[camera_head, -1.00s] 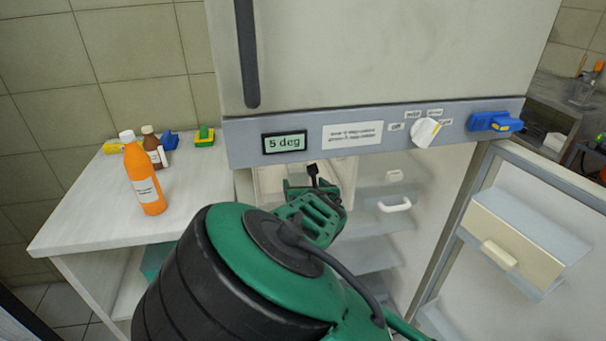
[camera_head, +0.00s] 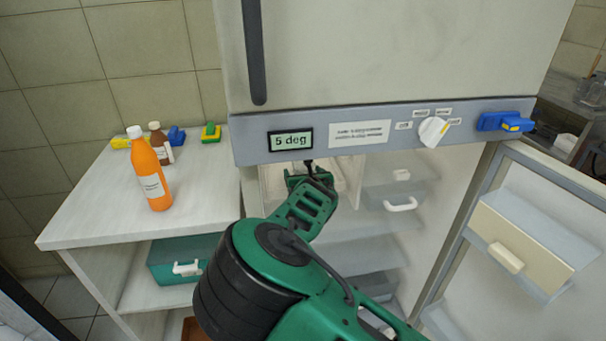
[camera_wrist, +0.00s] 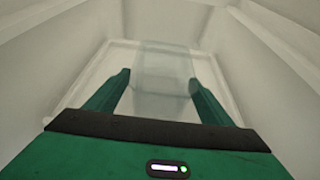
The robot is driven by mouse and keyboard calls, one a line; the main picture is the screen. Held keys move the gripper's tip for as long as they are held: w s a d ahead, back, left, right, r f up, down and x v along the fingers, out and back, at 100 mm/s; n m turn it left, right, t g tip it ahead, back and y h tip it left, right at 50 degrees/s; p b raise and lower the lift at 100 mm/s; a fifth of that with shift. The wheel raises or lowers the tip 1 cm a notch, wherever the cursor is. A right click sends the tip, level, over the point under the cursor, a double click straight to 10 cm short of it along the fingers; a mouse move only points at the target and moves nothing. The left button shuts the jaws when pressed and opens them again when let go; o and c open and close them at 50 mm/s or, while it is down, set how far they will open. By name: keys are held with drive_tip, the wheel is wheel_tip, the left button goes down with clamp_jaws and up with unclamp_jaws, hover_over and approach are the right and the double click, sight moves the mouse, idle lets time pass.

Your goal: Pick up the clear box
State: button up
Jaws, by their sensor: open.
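The clear box (camera_wrist: 166,62) is a see-through, pale box on a light tray or shelf floor inside the cooler, in the wrist view. My gripper (camera_wrist: 159,80) is open, with one green finger to each side of the box's near part. I cannot tell whether either finger touches it. In the head view my gripper (camera_head: 308,180) reaches into the cooler's upper left, just under the display panel. My arm and the panel hide much of that space, and I cannot make out the box clearly there.
The cooler's door (camera_head: 520,240) stands open at right. A see-through drawer with a white handle (camera_head: 400,205) is right of my gripper. A control panel (camera_head: 380,130) overhangs it. At left, a white table (camera_head: 100,215) holds an orange bottle (camera_head: 149,172); a teal box (camera_head: 165,270) sits below.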

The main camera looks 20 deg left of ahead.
drive_tip(key=shift+w+a+f, duration=0.2)
drive_tip(key=shift+w, duration=0.15)
drive_tip(key=c, duration=1.2)
drive_tip(key=shift+r, duration=0.15)
